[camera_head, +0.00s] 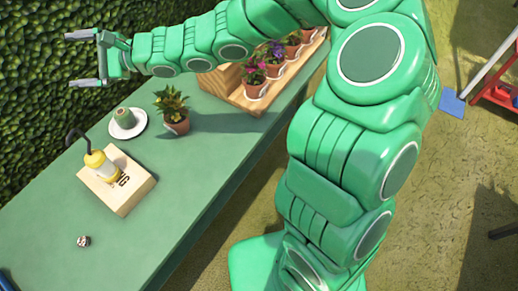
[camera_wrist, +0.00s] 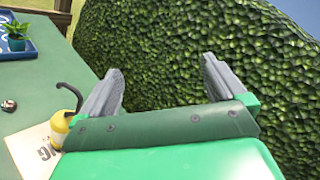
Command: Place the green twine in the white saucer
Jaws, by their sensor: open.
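The green twine (camera_head: 124,117) is a small green spool. It stands on the white saucer (camera_head: 138,127) on the green table, in the head view. It appears to rest inside the saucer's rim. My gripper (camera_head: 72,60) is open and empty, raised beyond the table's far edge near the hedge, apart from the twine and saucer. In the wrist view my gripper's two grey fingers (camera_wrist: 163,88) are spread with only hedge between them. The twine and the saucer do not show in the wrist view.
A yellow-and-white bottle with a dark curved spout (camera_head: 100,165) stands on a wooden board (camera_head: 122,200). A potted plant (camera_head: 176,122) stands right of the saucer. A wooden rack (camera_head: 240,101) holds several flower pots. A small round object (camera_head: 83,241) lies near the front. A blue tray (camera_wrist: 14,46) shows in the wrist view.

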